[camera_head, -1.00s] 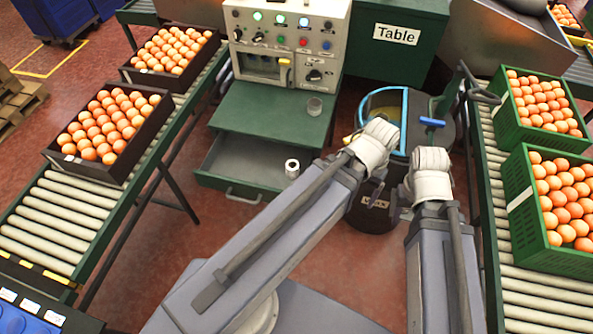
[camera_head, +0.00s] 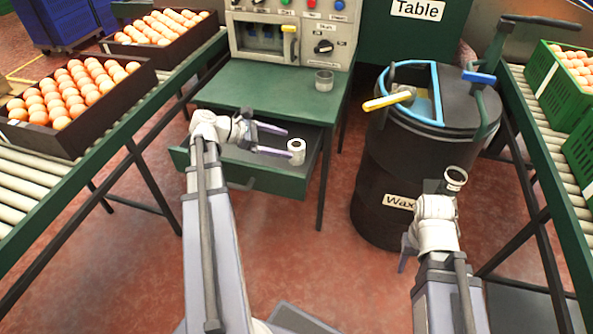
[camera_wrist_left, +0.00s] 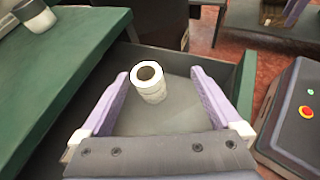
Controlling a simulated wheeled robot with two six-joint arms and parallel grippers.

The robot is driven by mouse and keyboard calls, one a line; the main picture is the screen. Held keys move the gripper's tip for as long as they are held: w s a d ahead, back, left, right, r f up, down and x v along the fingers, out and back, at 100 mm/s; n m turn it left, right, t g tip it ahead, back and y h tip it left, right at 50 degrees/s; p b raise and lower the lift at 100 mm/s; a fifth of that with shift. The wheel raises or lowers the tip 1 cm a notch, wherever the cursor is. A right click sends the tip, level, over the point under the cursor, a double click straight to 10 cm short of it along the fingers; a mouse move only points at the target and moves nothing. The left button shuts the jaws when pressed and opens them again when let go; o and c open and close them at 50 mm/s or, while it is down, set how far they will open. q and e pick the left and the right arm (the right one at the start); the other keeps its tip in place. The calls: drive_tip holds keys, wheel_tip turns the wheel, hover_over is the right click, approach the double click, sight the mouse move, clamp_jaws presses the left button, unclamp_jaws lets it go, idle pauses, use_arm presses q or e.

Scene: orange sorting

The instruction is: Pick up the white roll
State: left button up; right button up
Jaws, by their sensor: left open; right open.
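The white roll (camera_head: 296,151) stands upright in the open drawer (camera_head: 240,168) of the green table, near its right end. In the left wrist view the roll (camera_wrist_left: 149,82) shows its dark core hole, between and a little beyond my fingertips. My left gripper (camera_head: 272,142) is open, with its purple fingers pointing right at the roll; I cannot tell if either finger touches it. My right gripper (camera_head: 404,256) hangs low in front of the black wax barrel, its fingers mostly hidden by the wrist.
A grey cup (camera_head: 324,81) stands on the green table top (camera_head: 262,90). The black barrel (camera_head: 395,170) with a yellow-handled tool (camera_head: 388,100) stands to the right. Conveyors with orange crates (camera_head: 75,100) flank both sides.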

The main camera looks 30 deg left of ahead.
sight(293, 145)
use_arm(q)
drive_tip(key=a+n+t+b, duration=0.1)
drive_tip(key=a+n, duration=0.1)
drive_tip(key=a, duration=0.2)
drive_tip(key=shift+s+f+b+x, duration=0.15)
drive_tip(key=shift+b+x, duration=0.4)
drive_tip(key=shift+x, duration=0.75)
drive_tip(key=shift+s+f+b+x, duration=0.1)
drive_tip(key=shift+b+x, duration=0.5)
drive_tip(key=shift+x, duration=0.7)
drive_tip(key=shift+s+f+b+x, duration=0.15)
drive_tip(key=shift+b+x, duration=0.4)
drive_tip(key=shift+x, duration=0.75)
drive_tip(key=shift+d, duration=0.1)
use_arm(e)
wheel_tip(293, 145, down, 6)
drive_tip(key=shift+r, duration=0.2)
use_arm(q)
drive_tip(key=c, duration=1.5)
drive_tip(key=shift+o, duration=0.2)
drive_tip(key=shift+r, duration=0.1)
use_arm(e)
drive_tip(key=shift+r, duration=0.1)
use_arm(q)
wheel_tip(293, 145, up, 10)
drive_tip(key=p, duration=1)
use_arm(e)
wheel_tip(293, 145, up, 10)
